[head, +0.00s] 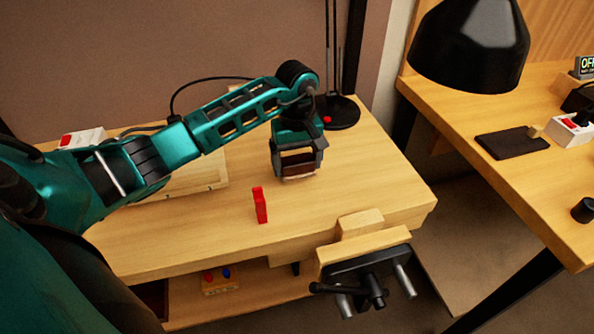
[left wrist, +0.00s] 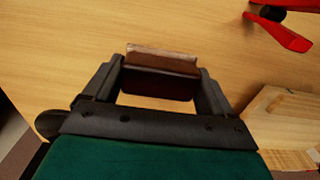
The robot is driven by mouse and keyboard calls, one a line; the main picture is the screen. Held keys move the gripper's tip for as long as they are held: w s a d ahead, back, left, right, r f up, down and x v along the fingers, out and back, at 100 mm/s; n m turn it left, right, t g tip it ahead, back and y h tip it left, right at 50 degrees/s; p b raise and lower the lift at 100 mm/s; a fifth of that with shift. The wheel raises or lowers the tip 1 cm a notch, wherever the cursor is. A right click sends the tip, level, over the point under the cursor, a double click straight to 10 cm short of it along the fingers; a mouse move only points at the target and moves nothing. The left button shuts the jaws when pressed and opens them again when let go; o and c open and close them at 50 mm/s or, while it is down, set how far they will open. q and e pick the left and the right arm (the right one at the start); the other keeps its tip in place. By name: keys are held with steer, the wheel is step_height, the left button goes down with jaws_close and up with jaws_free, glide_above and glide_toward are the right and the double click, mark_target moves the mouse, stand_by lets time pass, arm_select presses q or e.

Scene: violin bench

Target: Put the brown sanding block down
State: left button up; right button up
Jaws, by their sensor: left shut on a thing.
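The brown sanding block (head: 298,163) is between the fingers of my left gripper (head: 298,170), over the right part of the wooden bench top (head: 350,190). In the left wrist view the sanding block (left wrist: 160,75) is dark brown with a paler strip along its far edge. Both fingers of my left gripper (left wrist: 162,88) press on its ends. The block is at or close above the bench top; I cannot tell whether it touches. My right gripper is not in view.
A wooden vise (head: 362,255) is on the bench's front edge. A black lamp base (head: 340,112) is behind the gripper. A pale wooden tray (head: 205,180) lies left. Bench right of the gripper is clear.

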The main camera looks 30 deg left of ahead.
mark_target(297, 172)
arm_select(q)
step_height(297, 172, down, 3)
steer(key=shift+f, duration=0.2)
steer(key=shift+f+b, duration=0.2)
steer(key=shift+b, duration=0.1)
steer(key=o, duration=1)
steer(key=shift+r, duration=0.1)
